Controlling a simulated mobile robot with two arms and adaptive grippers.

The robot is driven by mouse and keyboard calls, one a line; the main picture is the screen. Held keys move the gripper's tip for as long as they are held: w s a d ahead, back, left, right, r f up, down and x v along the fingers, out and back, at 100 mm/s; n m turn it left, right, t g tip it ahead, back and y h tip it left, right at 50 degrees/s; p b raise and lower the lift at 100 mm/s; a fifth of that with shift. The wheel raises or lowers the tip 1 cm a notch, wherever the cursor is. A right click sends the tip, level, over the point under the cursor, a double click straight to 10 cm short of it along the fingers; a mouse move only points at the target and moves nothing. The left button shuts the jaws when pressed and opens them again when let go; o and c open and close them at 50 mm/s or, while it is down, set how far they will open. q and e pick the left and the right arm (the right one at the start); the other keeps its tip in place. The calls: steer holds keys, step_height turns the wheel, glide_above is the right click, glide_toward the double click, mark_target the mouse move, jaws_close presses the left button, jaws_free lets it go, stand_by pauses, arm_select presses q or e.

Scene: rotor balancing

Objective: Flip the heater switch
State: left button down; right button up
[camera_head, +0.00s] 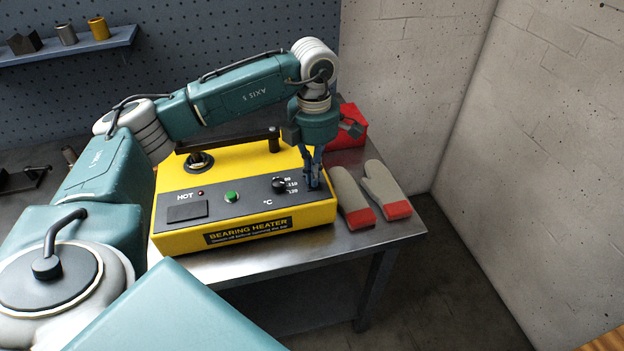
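The yellow bearing heater (322,214) stands on a metal table. Its dark front panel has a dial (279,185) with temperature marks, a green button (231,197), a small red lamp by the word HOT and a dark display. My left gripper (312,186) points down at the right end of this panel, just right of the dial marks. Its fingertips are at or just above the panel. The heater switch is not clearly visible; the fingers cover that spot. Whether the fingers are apart or closed is too small to tell. My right gripper is not in view.
Grey mitts with red cuffs (382,188) lie on the table (408,228) right of the heater. A red box (347,128) is behind the gripper. A dark bar (228,141) spans the heater's top. A blue shelf (70,46) hangs on the pegboard; a block wall is at right.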

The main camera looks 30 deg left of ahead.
arm_select(q)
steer(key=shift+f, duration=0.25)
steer(key=shift+r+p, duration=0.5)
steer(key=shift+r, duration=0.35)
steer(key=shift+r+p, duration=1.7)
steer(key=shift+r, duration=1)
steer(key=shift+d+f, duration=0.1)
